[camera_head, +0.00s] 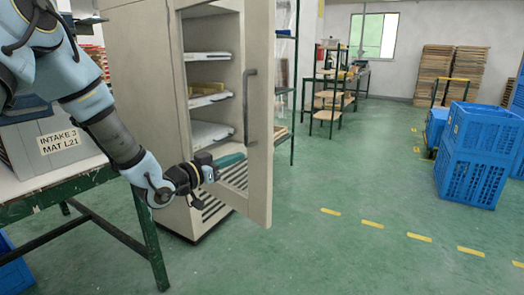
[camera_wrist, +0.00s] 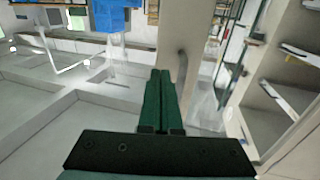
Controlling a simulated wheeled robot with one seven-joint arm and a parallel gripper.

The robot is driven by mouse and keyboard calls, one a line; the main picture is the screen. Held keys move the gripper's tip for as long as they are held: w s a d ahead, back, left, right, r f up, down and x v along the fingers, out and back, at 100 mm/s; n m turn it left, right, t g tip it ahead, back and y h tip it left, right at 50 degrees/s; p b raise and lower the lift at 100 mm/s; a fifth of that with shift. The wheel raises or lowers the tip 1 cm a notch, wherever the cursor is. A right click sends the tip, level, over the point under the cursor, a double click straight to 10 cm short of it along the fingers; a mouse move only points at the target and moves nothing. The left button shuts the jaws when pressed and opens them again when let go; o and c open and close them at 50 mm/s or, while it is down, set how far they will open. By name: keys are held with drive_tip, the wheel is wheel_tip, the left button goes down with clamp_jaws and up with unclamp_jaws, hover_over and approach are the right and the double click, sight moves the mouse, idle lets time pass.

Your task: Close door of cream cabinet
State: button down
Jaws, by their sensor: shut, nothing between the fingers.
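The cream cabinet (camera_head: 150,75) stands left of centre in the head view with its front open, showing its inside. Its door (camera_head: 262,150) stands swung open at the right of the opening. A dark upright handle (camera_head: 249,108) is on the door; a handle also shows in the wrist view (camera_wrist: 183,72). My gripper (camera_head: 240,158) has green fingers held together, empty, below the handle and close to the door's left edge. In the wrist view the fingers (camera_wrist: 159,75) point toward the door and handle. I cannot tell whether they touch the door.
White-edged shelves (camera_head: 208,97) are inside the cabinet. A table (camera_head: 75,185) with a grey bin (camera_head: 55,145) stands at the left, under my arm. Blue crates (camera_head: 480,150) stand at the right. The green floor (camera_head: 330,250) with yellow dashes is clear in front of the door.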

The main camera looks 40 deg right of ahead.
sight(265, 146)
drive_tip(key=d, duration=0.9)
drive_tip(key=shift+w+d+p, duration=0.25)
drive_tip(key=shift+w+p, duration=0.05)
